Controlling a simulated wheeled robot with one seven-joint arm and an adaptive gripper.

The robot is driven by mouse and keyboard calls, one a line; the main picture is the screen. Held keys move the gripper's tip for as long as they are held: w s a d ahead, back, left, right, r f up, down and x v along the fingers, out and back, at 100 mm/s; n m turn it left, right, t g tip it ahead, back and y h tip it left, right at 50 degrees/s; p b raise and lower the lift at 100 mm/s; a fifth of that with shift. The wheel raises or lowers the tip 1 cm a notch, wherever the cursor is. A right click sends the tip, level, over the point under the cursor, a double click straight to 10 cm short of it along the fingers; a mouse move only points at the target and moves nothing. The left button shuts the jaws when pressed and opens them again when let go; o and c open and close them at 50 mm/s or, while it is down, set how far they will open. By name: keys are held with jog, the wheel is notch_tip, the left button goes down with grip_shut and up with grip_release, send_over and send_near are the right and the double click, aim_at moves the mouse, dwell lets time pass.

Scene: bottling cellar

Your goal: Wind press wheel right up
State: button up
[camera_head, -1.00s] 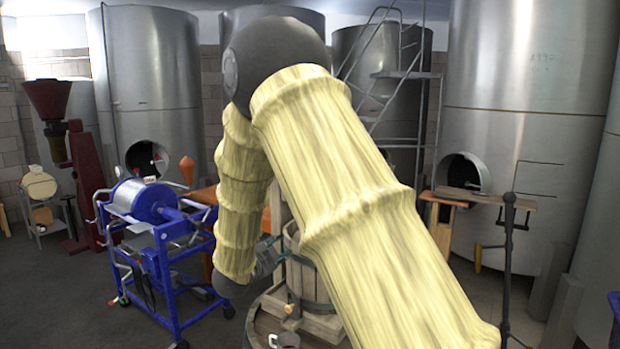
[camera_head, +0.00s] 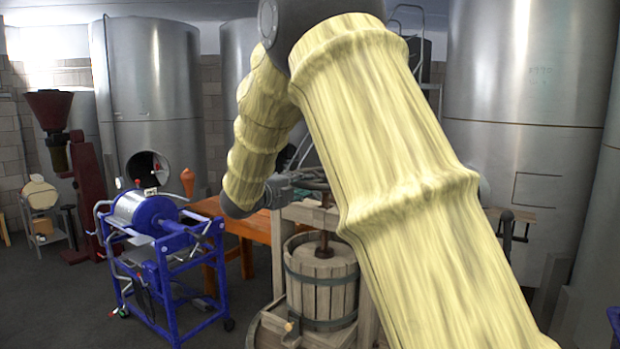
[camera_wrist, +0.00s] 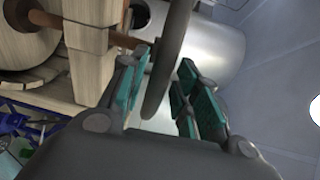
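The wooden basket press (camera_head: 321,278) stands at lower centre in the head view, partly behind my arm. Its dark wheel (camera_head: 316,184) sits above the top beam, on the upright screw (camera_head: 324,243). My gripper (camera_head: 290,184) is at the left side of the wheel, its fingers small and partly hidden there. In the wrist view the wheel's dark rim (camera_wrist: 170,62) passes between the two teal-padded fingers of my gripper (camera_wrist: 164,68). The fingers are apart, with a clear gap on the right of the rim. The left finger is close to the rim; contact is unclear.
A blue-framed machine with a metal drum (camera_head: 150,214) stands left of the press. An orange table (camera_head: 243,226) is behind the press. Large steel tanks (camera_head: 152,95) line the back wall. A dark red machine (camera_head: 87,185) stands far left. The floor at front left is clear.

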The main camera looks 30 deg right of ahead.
jog(key=shift+p+x, duration=1)
jog(key=shift+x, duration=1.4)
grip_shut()
